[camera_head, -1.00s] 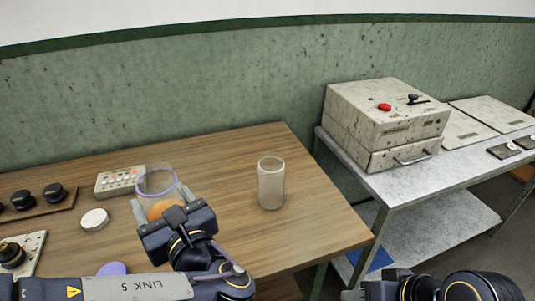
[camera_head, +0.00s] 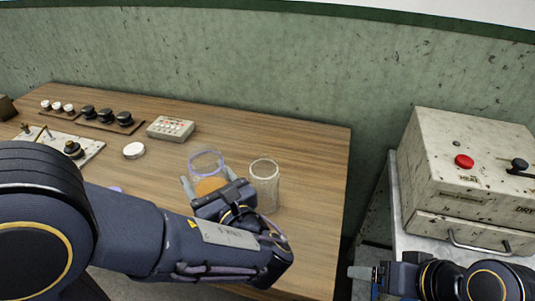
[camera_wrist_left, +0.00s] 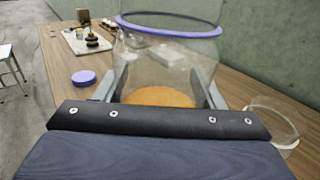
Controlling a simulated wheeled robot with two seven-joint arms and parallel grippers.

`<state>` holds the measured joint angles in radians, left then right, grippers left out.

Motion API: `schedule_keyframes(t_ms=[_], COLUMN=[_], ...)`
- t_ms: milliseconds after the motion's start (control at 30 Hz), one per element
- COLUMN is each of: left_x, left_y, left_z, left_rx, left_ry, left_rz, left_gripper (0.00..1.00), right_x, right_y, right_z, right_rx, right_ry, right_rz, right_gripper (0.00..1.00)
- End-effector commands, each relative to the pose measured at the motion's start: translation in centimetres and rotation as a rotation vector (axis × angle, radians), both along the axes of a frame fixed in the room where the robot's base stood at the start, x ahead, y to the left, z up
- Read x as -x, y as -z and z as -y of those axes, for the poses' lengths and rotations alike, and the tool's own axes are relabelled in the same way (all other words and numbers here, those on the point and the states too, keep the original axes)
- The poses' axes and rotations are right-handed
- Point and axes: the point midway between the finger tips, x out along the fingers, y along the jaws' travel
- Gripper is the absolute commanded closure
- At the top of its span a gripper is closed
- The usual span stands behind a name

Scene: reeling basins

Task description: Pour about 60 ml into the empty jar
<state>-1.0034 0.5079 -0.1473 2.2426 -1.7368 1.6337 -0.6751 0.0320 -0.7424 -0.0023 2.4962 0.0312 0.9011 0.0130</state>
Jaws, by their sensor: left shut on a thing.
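A clear jar with a purple rim (camera_head: 207,160) holds orange contents low inside. It also shows in the wrist view (camera_wrist_left: 168,60), looking about upright. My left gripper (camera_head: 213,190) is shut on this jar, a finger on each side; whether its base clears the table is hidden. The empty clear jar (camera_head: 264,184) stands upright on the wooden table just right of the held jar. Part of it shows at the right of the wrist view (camera_wrist_left: 272,118). My right gripper (camera_head: 366,274) is low at the right, away from both jars; its opening is unclear.
A purple lid (camera_wrist_left: 84,77) and white disc (camera_head: 134,150) lie on the table (camera_head: 310,160). Behind are a button box (camera_head: 171,128) and a row of black knobs (camera_head: 106,115). A grey machine with a red button (camera_head: 464,162) stands on the right bench.

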Motion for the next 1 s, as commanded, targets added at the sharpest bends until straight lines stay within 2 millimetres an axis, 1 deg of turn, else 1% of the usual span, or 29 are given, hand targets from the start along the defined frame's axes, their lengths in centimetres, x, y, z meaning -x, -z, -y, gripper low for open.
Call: schedule_keyframes(t_ms=[33, 200, 333, 500, 700, 1000], left_x=[-0.4, -1.5, -2.0, -2.4, -2.5, -2.5], left_y=[0.3, 2.9, 4.7, 6.4, 7.2, 7.1], left_z=[0.4, 0.7, 0.6, 0.2, 0.0, 0.0], left_rx=[-0.011, -0.011, -0.009, -0.004, 0.000, -0.005], left_ry=[-0.012, -0.062, -0.098, -0.128, -0.139, -0.139], left_rz=[-0.004, -0.001, 0.000, 0.003, 0.002, 0.001], left_gripper=[0.68, 0.68, 0.68, 0.68, 0.68, 0.68], right_x=[0.0, 0.0, 0.0, 0.0, 0.0, 0.0], right_y=[-1.2, -3.0, -4.3, -5.3, -5.5, -5.7], right_z=[0.0, 0.0, 0.0, 0.0, 0.0, 0.0], right_rx=[0.000, 0.000, 0.000, 0.000, 0.000, 0.000], right_ry=[0.000, 0.000, 0.000, 0.000, 0.000, 0.000], right_rz=[0.000, 0.000, 0.000, 0.000, 0.000, 0.000], right_gripper=[0.22, 0.22, 0.22, 0.22, 0.22, 0.22])
